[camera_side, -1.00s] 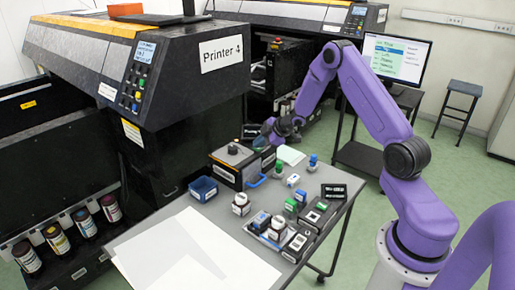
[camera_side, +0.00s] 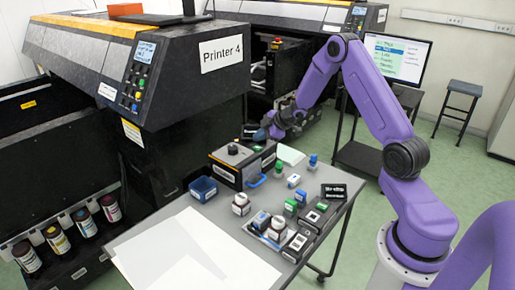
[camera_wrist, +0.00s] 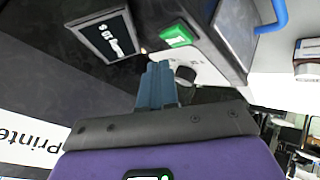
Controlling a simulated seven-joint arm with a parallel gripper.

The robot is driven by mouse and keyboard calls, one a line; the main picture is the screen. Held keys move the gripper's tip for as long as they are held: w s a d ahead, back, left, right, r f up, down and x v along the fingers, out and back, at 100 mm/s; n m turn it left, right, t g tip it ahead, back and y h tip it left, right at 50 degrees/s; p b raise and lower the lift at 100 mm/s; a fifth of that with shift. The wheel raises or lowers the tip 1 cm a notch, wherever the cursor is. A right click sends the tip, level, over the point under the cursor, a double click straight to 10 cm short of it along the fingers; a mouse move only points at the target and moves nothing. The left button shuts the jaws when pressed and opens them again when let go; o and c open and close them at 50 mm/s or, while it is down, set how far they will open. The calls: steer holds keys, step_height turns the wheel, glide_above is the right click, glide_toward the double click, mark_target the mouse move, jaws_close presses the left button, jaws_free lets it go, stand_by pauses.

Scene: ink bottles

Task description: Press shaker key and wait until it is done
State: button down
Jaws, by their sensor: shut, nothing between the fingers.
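A blue tray (camera_side: 203,190) stands left of the shaker. Small bottles and blocks, including a white bottle (camera_side: 241,204), stand on the table's right half. White paper (camera_side: 165,255) covers the front left. Printer 4 (camera_side: 190,75) rises at left, and a monitor (camera_side: 400,58) stands behind.

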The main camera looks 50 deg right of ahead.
mark_target(259, 148)
steer(key=shift+r, duration=2)
steer(key=shift+a, duration=0.1)
steer(key=s+a+r+g, duration=0.1)
steer(key=s+a+r, duration=0.25)
steer(key=a, duration=0.35)
steer(key=s+a+r+h, duration=0.1)
steer(key=s+a+r, duration=0.1)
steer(key=s+a, duration=0.35)
steer(key=s+a+r+g, duration=0.1)
steer(key=s+a+r, duration=0.1)
steer(key=a, duration=0.6)
steer(key=s+a+r+g, duration=0.1)
steer(key=s+a+g, duration=0.1)
steer(key=s, duration=1.3)
steer(key=s+a+n+g, duration=0.1)
steer(key=s+g, duration=0.3)
steer(key=s, duration=1.2)
steer(key=shift+s+a+r+g+h, duration=0.3)
steer(key=shift+a+r+g, duration=0.1)
steer(key=shift+a, duration=0.3)
steer(key=shift+w, duration=0.1)
